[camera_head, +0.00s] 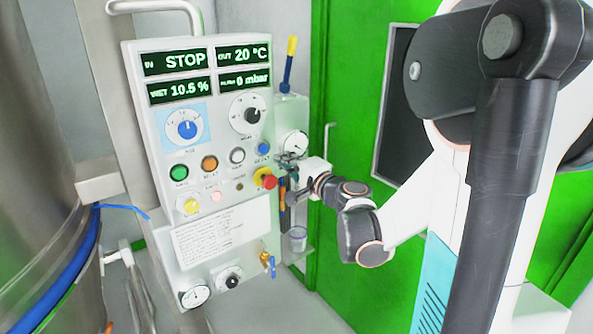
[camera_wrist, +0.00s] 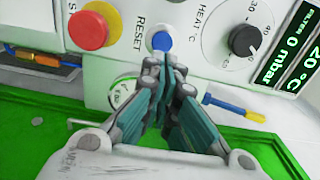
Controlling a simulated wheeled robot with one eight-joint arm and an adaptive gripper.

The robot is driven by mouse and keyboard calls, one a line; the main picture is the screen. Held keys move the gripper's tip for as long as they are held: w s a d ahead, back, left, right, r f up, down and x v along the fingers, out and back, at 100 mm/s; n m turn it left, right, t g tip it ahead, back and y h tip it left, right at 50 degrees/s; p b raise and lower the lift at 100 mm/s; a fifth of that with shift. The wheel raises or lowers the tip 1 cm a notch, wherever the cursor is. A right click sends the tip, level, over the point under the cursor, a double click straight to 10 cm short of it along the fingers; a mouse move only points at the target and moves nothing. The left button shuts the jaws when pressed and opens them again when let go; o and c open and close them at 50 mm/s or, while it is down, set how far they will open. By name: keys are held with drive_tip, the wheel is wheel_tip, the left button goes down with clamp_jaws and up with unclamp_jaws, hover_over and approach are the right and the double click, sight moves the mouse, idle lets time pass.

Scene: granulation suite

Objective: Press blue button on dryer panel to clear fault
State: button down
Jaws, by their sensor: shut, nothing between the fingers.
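The dryer panel (camera_head: 228,113) is a pale upright box with lit displays, knobs and buttons. The blue button (camera_head: 263,148) is at the right end of its upper button row. In the wrist view the blue button (camera_wrist: 161,41) sits beside the word RESET. My gripper (camera_head: 283,160) is at the panel's right edge, beside the blue button. In the wrist view my gripper (camera_wrist: 165,64) is shut and empty, its fingertips just below the blue button in the picture. I cannot tell whether they touch it.
A red mushroom button (camera_wrist: 89,30) on a yellow base is left of the blue button in the wrist view. A black HEAT knob (camera_wrist: 244,40) is to the right. A round gauge (camera_head: 296,143) and a yellow-and-blue tool (camera_head: 289,62) are beside the panel. A steel vessel (camera_head: 40,150) stands at left.

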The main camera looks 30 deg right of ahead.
sight(268, 148)
drive_tip(key=w+b, duration=0.1)
drive_tip(key=w, duration=0.4)
drive_tip(key=shift+w+a, duration=0.1)
drive_tip(key=shift+w, duration=0.35)
